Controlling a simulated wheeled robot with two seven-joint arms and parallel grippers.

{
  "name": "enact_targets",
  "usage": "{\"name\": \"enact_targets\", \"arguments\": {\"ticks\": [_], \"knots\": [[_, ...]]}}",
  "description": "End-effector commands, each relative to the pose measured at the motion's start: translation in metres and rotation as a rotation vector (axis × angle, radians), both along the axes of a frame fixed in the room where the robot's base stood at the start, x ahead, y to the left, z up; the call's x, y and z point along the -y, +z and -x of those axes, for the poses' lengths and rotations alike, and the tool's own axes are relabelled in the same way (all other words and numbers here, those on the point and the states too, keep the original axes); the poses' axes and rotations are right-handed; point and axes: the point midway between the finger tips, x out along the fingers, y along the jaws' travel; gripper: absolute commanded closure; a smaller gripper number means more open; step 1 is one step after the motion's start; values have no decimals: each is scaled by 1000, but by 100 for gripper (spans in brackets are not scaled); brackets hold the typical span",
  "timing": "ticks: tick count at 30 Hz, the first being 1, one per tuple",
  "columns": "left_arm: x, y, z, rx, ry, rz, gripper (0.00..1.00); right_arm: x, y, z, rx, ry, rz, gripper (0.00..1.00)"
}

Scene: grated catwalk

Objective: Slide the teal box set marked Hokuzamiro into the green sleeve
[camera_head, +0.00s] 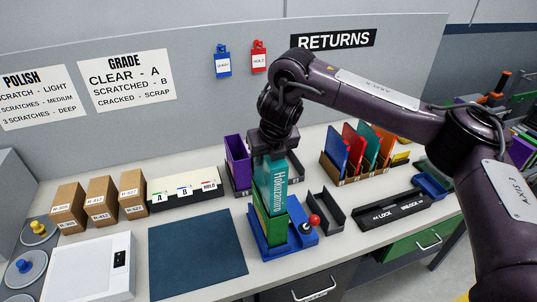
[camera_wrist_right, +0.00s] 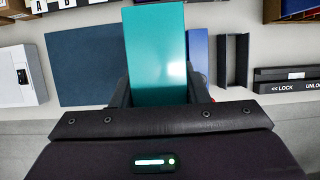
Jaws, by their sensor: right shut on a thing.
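The teal box set (camera_head: 272,187), with white Hokuzamiro lettering down its spine, stands upright in my right gripper (camera_head: 271,152). The gripper is shut on its upper end from above. The green sleeve (camera_head: 270,229) stands upright in a blue holder (camera_head: 269,251) at the front of the bench. The box's lower end meets the sleeve's mouth; I cannot tell how far inside it is. In the right wrist view the teal box (camera_wrist_right: 157,50) fills the space between the fingers and hides the sleeve. My left gripper is not in view.
A red-knobbed lever (camera_head: 314,221) stands close to the holder's right side, with a dark open tray (camera_head: 326,212) beyond. A dark blue mat (camera_head: 196,254) lies clear on the left. Purple sleeves (camera_head: 237,161) stand behind, and a rack of colored cases (camera_head: 360,150) stands back right.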

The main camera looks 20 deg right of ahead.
Motion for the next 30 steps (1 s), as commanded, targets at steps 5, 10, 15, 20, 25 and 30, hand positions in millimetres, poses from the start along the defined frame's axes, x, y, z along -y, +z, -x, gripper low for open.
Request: {"name": "enact_targets", "arguments": {"ticks": [5, 10, 15, 20, 25, 30], "knots": [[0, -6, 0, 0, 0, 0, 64, 0, -8, 0, 2, 0, -1, 100], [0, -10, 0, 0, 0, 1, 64, 0, -14, 0, 2, 1, -2, 100], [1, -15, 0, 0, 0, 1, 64, 0, -21, 0, 1, 0, -2, 100], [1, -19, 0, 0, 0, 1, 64, 0, -27, 0, 1, 1, -2, 100], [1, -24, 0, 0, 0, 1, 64, 0, -34, 0, 2, 0, -1, 100], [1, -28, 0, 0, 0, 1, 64, 0, -41, 0, 2, 0, -1, 100]]}}
